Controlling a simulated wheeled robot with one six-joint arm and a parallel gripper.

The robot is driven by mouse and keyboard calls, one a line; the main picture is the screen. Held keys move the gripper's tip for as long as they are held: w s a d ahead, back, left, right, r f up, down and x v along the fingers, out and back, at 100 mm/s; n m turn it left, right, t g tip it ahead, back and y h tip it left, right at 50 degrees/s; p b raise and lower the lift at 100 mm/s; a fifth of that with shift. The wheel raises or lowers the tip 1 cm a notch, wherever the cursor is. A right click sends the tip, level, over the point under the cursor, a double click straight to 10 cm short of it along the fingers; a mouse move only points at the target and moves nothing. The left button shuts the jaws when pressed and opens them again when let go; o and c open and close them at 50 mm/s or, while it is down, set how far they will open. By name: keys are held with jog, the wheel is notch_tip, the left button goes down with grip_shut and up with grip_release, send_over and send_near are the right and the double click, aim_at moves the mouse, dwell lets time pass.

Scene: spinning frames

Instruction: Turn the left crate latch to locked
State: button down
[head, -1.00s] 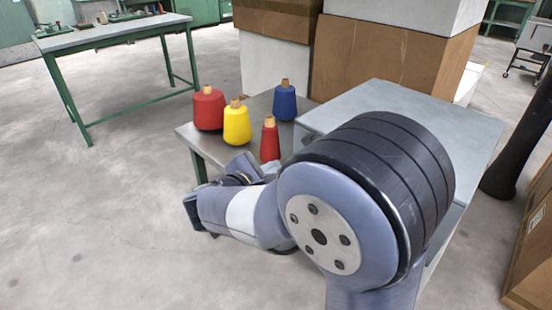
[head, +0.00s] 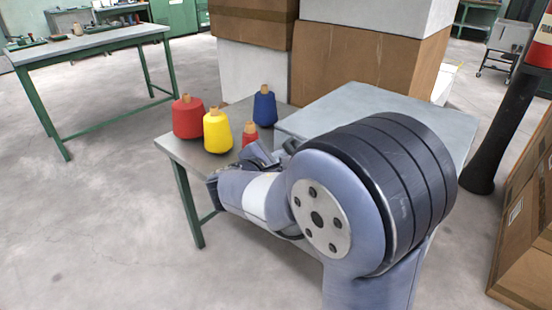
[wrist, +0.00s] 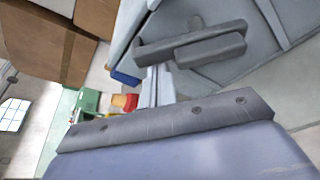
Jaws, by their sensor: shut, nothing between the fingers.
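The crate is a grey box (head: 365,105) on the metal table. In the wrist view its grey face (wrist: 262,48) fills the upper right. A dark grey latch-like part of two bars (wrist: 190,45) with a small round knob lies against that face. My gripper (head: 260,155) is near the crate's left side in the head view, partly hidden by my own arm. Its dark bolted plate (wrist: 165,122) crosses the lower wrist view, apart in the picture from the bars. The gripper is shut and empty. Whether it touches the latch cannot be told, and the head view does not show the latch.
Red (head: 187,118), yellow (head: 217,131) and blue (head: 264,106) thread cones stand on the table (head: 180,150), with a small red cone (head: 250,133) close to my gripper. Cardboard boxes (head: 370,65) stand behind. A black post (head: 495,130) is at right.

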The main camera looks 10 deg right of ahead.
jog(key=shift+s+d+r+m+t+b, duration=0.15)
jog(key=shift+m+b, duration=0.2)
jog(key=shift+b, duration=0.6)
jog(key=shift+w+a+r+m+t+b, duration=0.15)
jog(key=shift+m+b, duration=0.2)
jog(key=shift+b, duration=0.55)
jog(key=m+b, duration=0.1)
jog(key=b, duration=0.2)
jog(key=s+d+r+m+t+b, duration=0.1)
jog(key=m+b, duration=0.1)
jog(key=b, duration=0.2)
jog(key=m+t+b, duration=0.1)
jog(key=b, duration=0.2)
jog(key=shift+s+d+r+m+b, duration=0.2)
jog(key=shift+s+r+m+b, duration=0.1)
jog(key=shift+s+m+b, duration=0.1)
jog(key=shift+s+d+r+b, duration=0.25)
jog(key=shift+s+r+b, duration=0.15)
jog(key=shift+r+b, duration=0.1)
jog(key=shift+s+d+r, duration=0.1)
